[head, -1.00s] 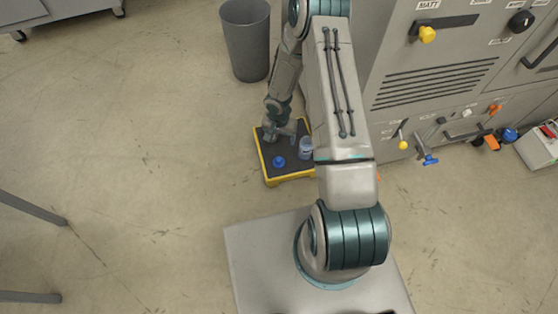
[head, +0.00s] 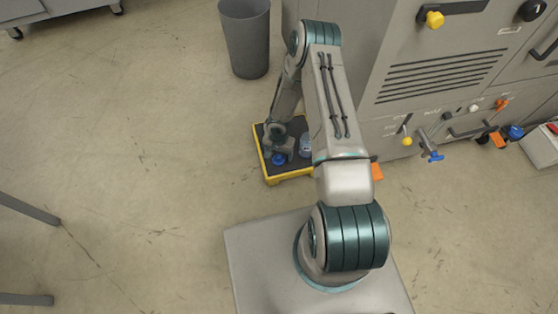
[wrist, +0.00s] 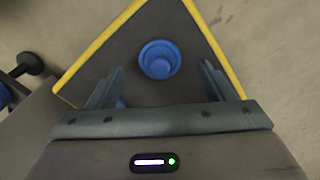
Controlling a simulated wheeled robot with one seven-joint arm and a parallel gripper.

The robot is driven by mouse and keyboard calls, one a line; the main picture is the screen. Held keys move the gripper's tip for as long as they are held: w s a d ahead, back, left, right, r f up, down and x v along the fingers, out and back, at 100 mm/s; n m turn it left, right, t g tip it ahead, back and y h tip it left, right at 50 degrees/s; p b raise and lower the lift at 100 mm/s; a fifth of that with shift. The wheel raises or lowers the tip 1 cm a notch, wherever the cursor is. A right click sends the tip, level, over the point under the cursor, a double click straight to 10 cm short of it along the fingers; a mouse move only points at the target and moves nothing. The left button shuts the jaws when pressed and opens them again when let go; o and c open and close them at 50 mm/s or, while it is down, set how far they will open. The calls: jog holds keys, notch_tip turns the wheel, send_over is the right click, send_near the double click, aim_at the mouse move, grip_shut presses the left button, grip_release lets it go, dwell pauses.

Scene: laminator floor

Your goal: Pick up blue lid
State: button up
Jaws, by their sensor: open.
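The blue lid (wrist: 159,60) is a small round blue piece lying on the dark top of a low yellow-edged platform (wrist: 86,46). In the head view the lid (head: 278,159) shows just at my gripper (head: 280,147). In the wrist view my gripper (wrist: 160,88) is open, its two fingers apart with nothing between their tips. The lid lies ahead of the fingertips, roughly centred between them. A translucent bluish container (head: 305,146) stands on the platform to the right of the lid in the head view.
A grey bin (head: 246,38) stands behind the platform. A grey machine cabinet (head: 440,75) with coloured knobs and levers is on the right. The floor to the left of the platform is clear.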

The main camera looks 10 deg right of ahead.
aim_at(279, 158)
notch_tip(279, 158, down, 3)
jog(key=shift+r+b, duration=0.15)
jog(key=shift+b, duration=0.15)
jog(key=c, duration=1)
jog(key=shift+r, duration=0.15)
jog(key=shift+c, duration=0.2)
